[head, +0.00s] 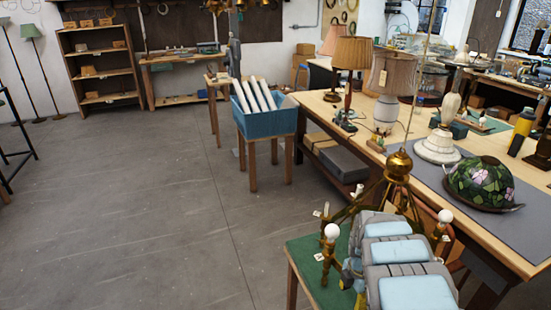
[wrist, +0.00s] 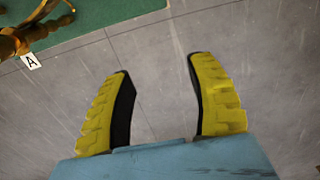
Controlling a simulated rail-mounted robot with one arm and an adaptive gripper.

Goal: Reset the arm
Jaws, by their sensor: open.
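My gripper (wrist: 157,64) is open and empty in the wrist view. Its two yellow fingers with dark inner pads are spread apart over bare grey floor. In the head view my grey and light-blue arm is folded low at the bottom right and hides most of the gripper. A brass chandelier (head: 399,165) with white bulbs stands or hangs by a green-topped table (head: 305,262), partly behind my arm. In the wrist view a brass part (wrist: 12,42) with a white tag marked A (wrist: 31,61) shows at the upper left, apart from my fingers.
A long workbench (head: 450,150) on the right carries lamps, a stained-glass shade (head: 483,183) and a yellow bottle (head: 521,131). A blue bin (head: 268,122) with white tubes stands at centre. Shelves (head: 100,68) line the back wall. The floor (head: 120,210) at left is clear.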

